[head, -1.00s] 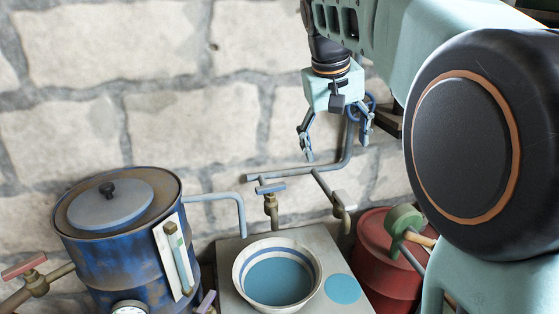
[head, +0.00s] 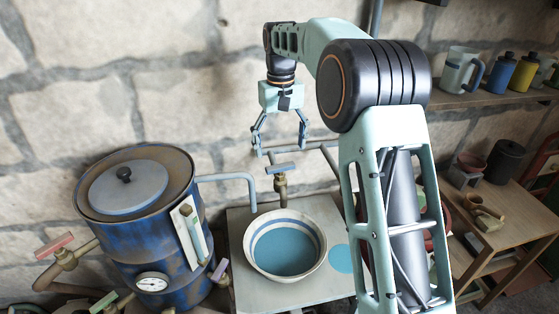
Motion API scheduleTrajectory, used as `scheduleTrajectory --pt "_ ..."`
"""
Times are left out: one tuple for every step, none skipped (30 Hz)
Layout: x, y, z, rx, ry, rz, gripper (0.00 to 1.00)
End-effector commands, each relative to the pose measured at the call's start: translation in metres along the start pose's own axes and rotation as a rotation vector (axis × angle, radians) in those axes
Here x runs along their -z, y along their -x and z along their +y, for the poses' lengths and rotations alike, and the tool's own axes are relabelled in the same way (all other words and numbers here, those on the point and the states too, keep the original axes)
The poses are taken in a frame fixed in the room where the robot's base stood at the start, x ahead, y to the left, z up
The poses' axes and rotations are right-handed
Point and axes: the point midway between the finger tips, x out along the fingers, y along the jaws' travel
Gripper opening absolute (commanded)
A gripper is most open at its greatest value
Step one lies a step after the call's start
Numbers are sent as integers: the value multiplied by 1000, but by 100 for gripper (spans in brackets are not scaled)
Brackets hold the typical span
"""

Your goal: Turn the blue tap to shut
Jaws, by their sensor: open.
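The blue tap (head: 280,170) has a flat blue handle on a brass body and stands behind the bowl, below a grey pipe. Its handle lies roughly sideways in the picture. My gripper (head: 279,147) is open and empty, fingers pointing down, just above the tap in the picture. The fingertips show on either side of the handle's upper area; whether they touch it or are nearer or farther in depth I cannot tell.
A bowl (head: 316,232) of blue liquid stands below the tap on a pale counter (head: 238,290). A blue drum (head: 130,240) with a gauge is at left, with a red-handled tap (head: 60,250). A wooden table (head: 520,225) and shelf with mugs are at right.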

Motion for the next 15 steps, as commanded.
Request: scheduleTrajectory --pt "-1 -11 0 0 0 -3 79" --pt "-1 -16 0 0 0 -3 79" --pt "-1 -23 0 0 0 -3 79" --pt "-1 -28 0 0 0 -2 79" --pt "-1 -32 0 0 0 -2 79" --pt "0 -37 0 0 0 -2 79" --pt "0 -41 0 -1 0 -1 79" --pt "0 -44 0 -1 0 -2 79" --pt "0 -47 0 -1 0 -2 79" --pt "0 -49 0 -1 -1 -1 79" --pt "0 -50 0 -1 0 0 79" --pt "0 -52 0 -1 0 1 79" --pt "0 -53 0 -1 0 1 79" --pt "0 -53 0 -1 0 1 79" --pt "0 -54 0 -1 0 1 79"
